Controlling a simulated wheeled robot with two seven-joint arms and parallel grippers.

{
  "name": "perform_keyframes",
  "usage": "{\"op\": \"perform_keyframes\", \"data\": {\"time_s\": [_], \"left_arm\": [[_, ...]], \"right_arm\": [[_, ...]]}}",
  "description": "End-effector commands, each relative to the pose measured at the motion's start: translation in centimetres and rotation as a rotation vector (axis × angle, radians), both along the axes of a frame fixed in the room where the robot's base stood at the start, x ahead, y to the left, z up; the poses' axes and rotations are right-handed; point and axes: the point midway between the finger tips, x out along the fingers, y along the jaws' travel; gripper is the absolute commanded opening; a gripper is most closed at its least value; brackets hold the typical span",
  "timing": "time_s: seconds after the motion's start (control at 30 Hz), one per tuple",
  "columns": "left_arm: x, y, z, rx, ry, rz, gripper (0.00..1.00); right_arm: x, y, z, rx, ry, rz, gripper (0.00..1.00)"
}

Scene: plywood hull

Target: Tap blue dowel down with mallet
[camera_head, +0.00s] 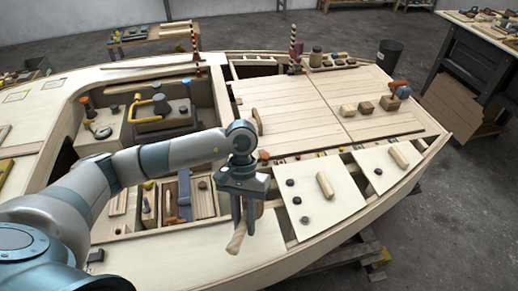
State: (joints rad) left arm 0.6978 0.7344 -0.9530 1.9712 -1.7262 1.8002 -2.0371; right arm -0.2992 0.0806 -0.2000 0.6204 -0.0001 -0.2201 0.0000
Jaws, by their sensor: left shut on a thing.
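My left gripper (243,222) points down over the near part of the pale plywood deck (190,258). It is shut on a light wooden piece (236,242), which seems to be the mallet; the piece hangs tilted below the fingers, and its full shape is partly hidden by them. I cannot make out the blue dowel for certain. A blue bar (184,192) lies in the open compartment left of the gripper. A blue round thing (404,92) sits at the far right of the deck. My right gripper is not in view.
Light panels with dark knobs and wooden handles (325,184) lie right of the gripper. Wooden blocks (366,107) sit on the planked hatch. A yellow-handled toolbox (163,114) stands in the left recess. A dark bin (389,55) and a workbench (480,55) are behind.

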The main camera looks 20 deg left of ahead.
Motion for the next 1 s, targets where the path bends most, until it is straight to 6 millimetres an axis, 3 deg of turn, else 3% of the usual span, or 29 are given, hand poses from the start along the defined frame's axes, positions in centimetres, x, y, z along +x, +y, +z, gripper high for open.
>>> {"op": "perform_keyframes", "data": {"time_s": [0.27, 0.47, 0.67, 1.0], "left_arm": [[0.1, 0.0, 0.1, -0.001, -0.001, 0.006, 0.00], [1.4, -0.2, 0.6, -0.002, 0.003, 0.102, 0.00], [4.9, -0.6, 2.0, -0.007, 0.014, 0.365, 0.00], [13.0, 0.1, 5.4, -0.026, 0.035, 1.002, 0.00]], "right_arm": [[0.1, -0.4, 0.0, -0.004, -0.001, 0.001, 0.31], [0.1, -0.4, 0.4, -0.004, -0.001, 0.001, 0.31], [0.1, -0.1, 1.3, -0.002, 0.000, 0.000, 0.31], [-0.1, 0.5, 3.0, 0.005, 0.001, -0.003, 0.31]]}}
